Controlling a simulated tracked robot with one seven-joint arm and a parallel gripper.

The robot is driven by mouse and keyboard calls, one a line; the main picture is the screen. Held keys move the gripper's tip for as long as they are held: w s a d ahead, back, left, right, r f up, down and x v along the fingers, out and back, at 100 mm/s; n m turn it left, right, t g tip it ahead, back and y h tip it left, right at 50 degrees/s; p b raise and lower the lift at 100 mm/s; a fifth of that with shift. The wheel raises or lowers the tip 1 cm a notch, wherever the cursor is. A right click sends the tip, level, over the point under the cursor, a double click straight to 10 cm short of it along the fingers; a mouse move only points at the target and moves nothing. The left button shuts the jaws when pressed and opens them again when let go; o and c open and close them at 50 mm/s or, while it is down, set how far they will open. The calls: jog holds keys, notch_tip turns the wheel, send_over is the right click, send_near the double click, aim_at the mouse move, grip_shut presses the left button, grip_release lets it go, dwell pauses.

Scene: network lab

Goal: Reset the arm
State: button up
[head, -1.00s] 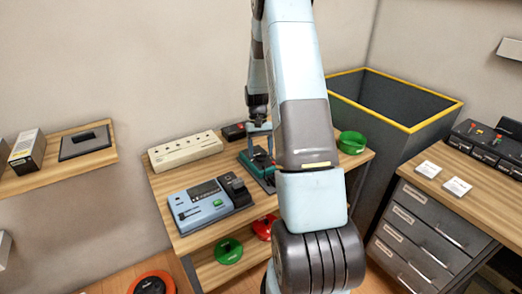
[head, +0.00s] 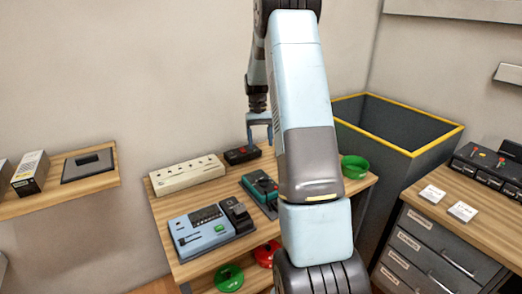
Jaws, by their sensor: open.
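My gripper (head: 260,138) is at the end of my arm in the head view, pointing down above the back of the wooden bench (head: 205,257). Its jaws are open, with nothing visible between them. It hangs above and behind a dark green device (head: 258,188), apart from it. A small dark box with a red button (head: 241,154) lies just left of the gripper. My forearm hides part of the bench's right side.
A white power strip (head: 187,175) and a blue-grey device (head: 202,231) are on the bench. A green bowl (head: 354,167) sits at its right. A dark bin with a yellow rim (head: 410,154) stands behind. A drawer cabinet (head: 430,248) is at right, a wall shelf (head: 60,197) at left.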

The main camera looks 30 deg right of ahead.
jog(key=shift+w+r, duration=0.1)
jog(key=shift+r, duration=0.1)
dwell(0.4)
jog(key=s+a+r+n+t+h, duration=0.1)
jog(key=s+a+r+t, duration=0.1)
jog(key=s+a+r, duration=0.5)
jog(key=s+a+r+n+t, duration=0.15)
jog(key=s+a+r, duration=0.25)
jog(key=r, duration=0.6)
jog(key=s+a+r+t, duration=0.2)
jog(key=s+a+t, duration=0.1)
jog(key=s, duration=0.7)
jog(key=s+a+r+n+t, duration=0.1)
jog(key=s+a+r+t, duration=0.1)
jog(key=s+a, duration=0.4)
jog(key=s+t, duration=0.1)
jog(key=s, duration=0.4)
jog(key=shift+t, duration=0.25)
jog(key=shift+c, duration=0.3)
